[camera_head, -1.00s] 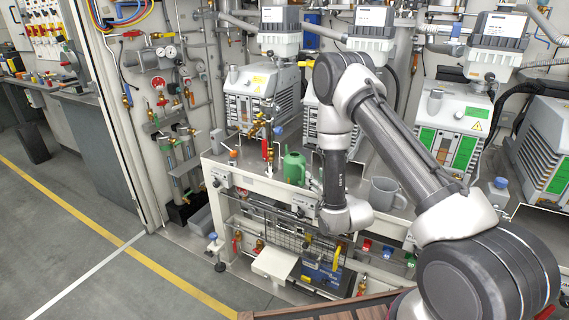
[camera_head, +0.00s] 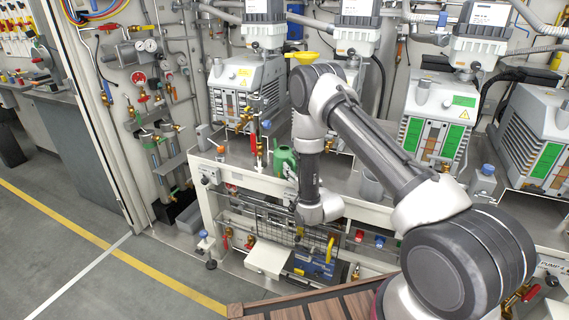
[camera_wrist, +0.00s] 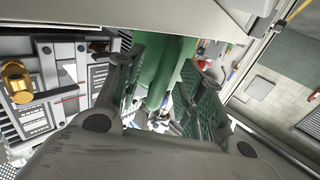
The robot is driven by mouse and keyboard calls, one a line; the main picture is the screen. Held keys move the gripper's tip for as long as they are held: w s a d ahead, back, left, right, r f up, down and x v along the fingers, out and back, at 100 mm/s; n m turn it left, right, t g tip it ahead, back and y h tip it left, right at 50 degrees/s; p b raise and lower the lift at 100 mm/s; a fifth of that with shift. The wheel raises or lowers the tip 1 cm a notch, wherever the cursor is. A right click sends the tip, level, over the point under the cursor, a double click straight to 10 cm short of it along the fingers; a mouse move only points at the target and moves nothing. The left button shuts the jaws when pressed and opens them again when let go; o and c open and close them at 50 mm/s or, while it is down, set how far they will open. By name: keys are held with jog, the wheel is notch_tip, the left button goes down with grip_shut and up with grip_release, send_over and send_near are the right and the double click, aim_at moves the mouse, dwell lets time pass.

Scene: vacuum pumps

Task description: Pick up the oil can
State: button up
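The green oil can (camera_head: 284,160) stands on the grey bench shelf in front of the pumps, partly hidden behind my arm in the head view. In the wrist view its green body (camera_wrist: 166,72) fills the space between my fingers. My gripper (camera_wrist: 165,95) has its two fingers spread, one on each side of the can. A gap shows between the can and the right finger. Contact with the left finger is unclear.
A grey jug (camera_head: 371,188) stands right of my arm on the bench. Valves with a red handle (camera_head: 254,146) stand close left of the can. Pumps (camera_head: 243,92) line the back. Open floor (camera_head: 90,262) lies at left.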

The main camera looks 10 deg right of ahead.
grip_shut()
